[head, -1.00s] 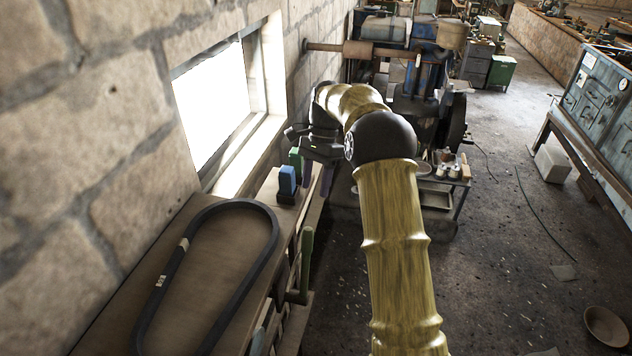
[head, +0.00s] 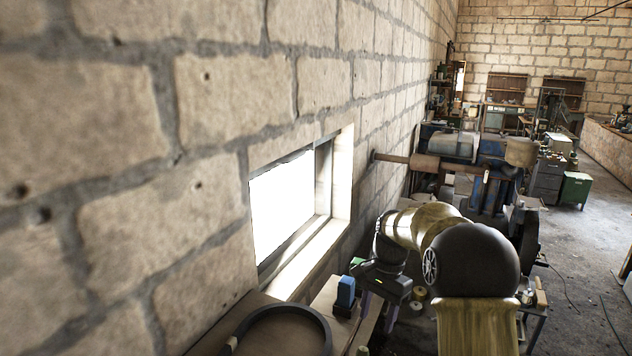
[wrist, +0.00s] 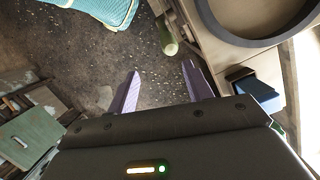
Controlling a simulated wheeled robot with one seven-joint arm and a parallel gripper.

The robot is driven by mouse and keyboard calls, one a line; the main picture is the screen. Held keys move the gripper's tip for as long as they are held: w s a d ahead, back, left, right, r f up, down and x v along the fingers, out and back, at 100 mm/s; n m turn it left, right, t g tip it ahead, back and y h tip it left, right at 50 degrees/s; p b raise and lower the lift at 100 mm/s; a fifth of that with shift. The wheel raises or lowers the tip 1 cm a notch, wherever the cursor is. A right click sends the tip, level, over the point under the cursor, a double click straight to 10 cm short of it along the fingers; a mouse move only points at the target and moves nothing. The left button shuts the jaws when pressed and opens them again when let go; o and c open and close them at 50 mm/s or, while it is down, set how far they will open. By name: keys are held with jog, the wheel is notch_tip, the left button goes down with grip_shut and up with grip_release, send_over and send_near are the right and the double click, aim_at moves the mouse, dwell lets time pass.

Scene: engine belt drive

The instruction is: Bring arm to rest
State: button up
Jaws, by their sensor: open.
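My gripper (wrist: 158,90) shows in the wrist view with its two purple fingers spread apart and nothing between them. Below the fingers is grey speckled floor. In the head view my gripper (head: 376,304) hangs beside the right edge of the bench under the window, partly hidden by its own dark housing. My arm's gold link and dark joint fill the lower right of the head view.
A black belt loop (head: 283,331) lies on the wooden bench. A blue block (head: 346,291) stands near the bench edge, close to my gripper; it also shows in the wrist view (wrist: 258,92). A blue machine (head: 490,190) stands behind my arm. Open floor (head: 590,240) lies to the right.

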jog(key=s+f+n+t, duration=0.2)
jog(key=s+n, duration=0.2)
jog(key=s, duration=0.6)
jog(key=s+d+f+n+t+h, duration=0.1)
jog(key=s+n, duration=0.4)
jog(key=s, duration=0.6)
jog(key=shift+s+f+t+h+b, duration=0.2)
jog(key=shift+f+t+h+b, duration=0.1)
jog(key=shift+f+t, duration=0.5)
jog(key=shift+c, duration=1.5)
